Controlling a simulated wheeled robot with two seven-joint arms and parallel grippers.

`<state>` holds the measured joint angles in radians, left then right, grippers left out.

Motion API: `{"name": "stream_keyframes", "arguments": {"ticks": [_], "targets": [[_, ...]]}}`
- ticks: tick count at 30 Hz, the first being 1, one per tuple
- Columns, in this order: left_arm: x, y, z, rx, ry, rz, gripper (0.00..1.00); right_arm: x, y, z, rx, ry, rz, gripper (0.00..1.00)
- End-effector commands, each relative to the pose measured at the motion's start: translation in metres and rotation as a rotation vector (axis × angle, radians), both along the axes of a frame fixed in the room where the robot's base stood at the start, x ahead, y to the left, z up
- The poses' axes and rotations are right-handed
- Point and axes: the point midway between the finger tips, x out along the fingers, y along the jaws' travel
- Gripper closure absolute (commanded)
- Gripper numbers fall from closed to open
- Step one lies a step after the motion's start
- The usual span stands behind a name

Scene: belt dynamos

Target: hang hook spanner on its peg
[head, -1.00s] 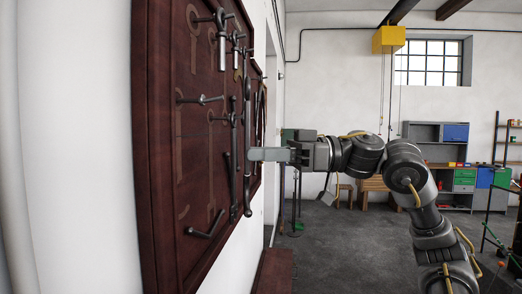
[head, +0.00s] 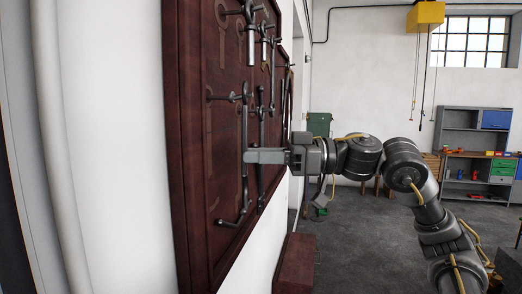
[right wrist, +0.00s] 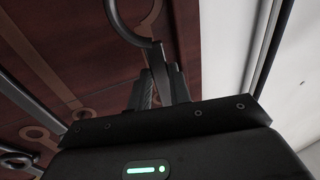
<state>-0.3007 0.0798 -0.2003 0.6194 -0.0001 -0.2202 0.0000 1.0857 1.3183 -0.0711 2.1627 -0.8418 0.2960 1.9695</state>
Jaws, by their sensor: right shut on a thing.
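The dark metal hook spanner (head: 245,125) is upright in front of the tool board, its curved hook at the top. My right gripper (head: 250,156) is shut on its shaft from the right. The curved hook (right wrist: 142,22) also shows in the right wrist view, beyond the fingers (right wrist: 160,88). A peg (head: 222,98) sticks out of the board at the level of the hook, and its tip is close to the hook. I cannot tell whether they touch or whether the hook is around it. The left gripper is not in view.
The dark red board (head: 192,180) carries painted tool outlines. Another long tool (head: 261,130) hangs just behind the spanner, and socket-like tools (head: 251,40) hang above. A lower peg (head: 230,222) juts out below. A wooden bench (head: 297,262) stands beneath. Open floor lies to the right.

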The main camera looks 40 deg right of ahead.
Motion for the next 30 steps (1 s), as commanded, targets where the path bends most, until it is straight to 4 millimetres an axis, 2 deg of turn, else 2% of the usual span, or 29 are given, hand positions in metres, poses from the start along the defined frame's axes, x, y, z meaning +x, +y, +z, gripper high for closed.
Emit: {"name": "stream_keyframes", "arguments": {"ticks": [1, 12, 30], "targets": [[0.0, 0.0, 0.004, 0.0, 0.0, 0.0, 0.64, 0.002, 0.001, 0.005, 0.007, -0.007, 0.0, 1.0], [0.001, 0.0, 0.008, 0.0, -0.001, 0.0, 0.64, 0.011, 0.007, -0.002, 0.006, -0.007, -0.001, 1.0], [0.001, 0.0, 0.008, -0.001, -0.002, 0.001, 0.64, 0.012, 0.007, -0.004, 0.005, -0.005, -0.001, 1.0]]}}
